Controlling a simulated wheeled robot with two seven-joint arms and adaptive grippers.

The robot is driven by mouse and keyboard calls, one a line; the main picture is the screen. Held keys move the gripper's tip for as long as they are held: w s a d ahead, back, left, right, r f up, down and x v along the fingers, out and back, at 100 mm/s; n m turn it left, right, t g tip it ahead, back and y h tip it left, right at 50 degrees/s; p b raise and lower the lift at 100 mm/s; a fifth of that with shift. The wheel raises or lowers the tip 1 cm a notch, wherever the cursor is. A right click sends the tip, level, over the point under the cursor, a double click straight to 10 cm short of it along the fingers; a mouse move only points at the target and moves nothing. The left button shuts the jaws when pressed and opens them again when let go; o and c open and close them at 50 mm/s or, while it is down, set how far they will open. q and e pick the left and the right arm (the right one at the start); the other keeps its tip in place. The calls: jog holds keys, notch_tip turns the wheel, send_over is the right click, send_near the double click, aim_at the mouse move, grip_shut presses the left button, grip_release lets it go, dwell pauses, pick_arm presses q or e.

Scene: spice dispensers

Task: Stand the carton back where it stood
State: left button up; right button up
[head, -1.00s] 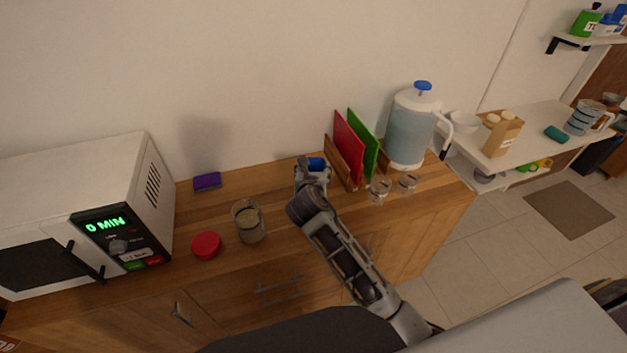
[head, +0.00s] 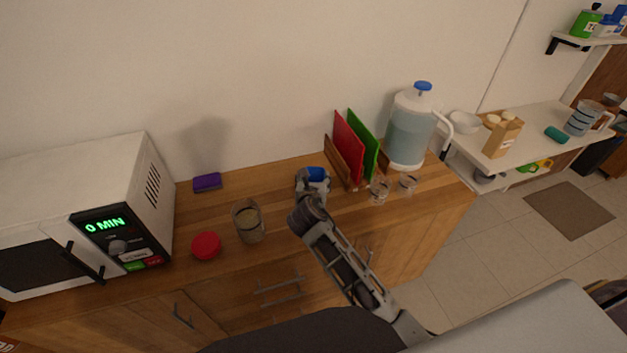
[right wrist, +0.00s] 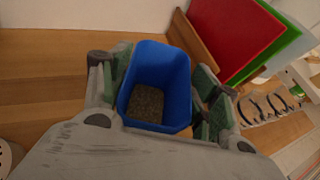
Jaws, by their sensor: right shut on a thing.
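The carton (head: 317,172) is blue and open at the top. In the right wrist view the carton (right wrist: 177,70) shows dark grainy contents at its bottom. My right gripper (head: 313,182) is shut on it, with a finger on each side; the gripper (right wrist: 157,88) also shows in the right wrist view. The carton looks roughly upright over the wooden counter (head: 275,185), left of the board rack. I cannot tell whether its base touches the counter. My left gripper is not in view.
A wooden rack (head: 343,168) with red and green boards stands just right of the carton. Two glasses (head: 379,191) and a water jug (head: 411,130) are further right. A glass jar (head: 248,221), red lid (head: 206,245) and purple sponge (head: 207,182) are left, with bare counter between.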

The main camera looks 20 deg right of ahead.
jog(key=o, duration=1.6)
jog(key=shift+o, duration=0.2)
jog(key=v, duration=1.2)
jog(key=shift+r, duration=0.1)
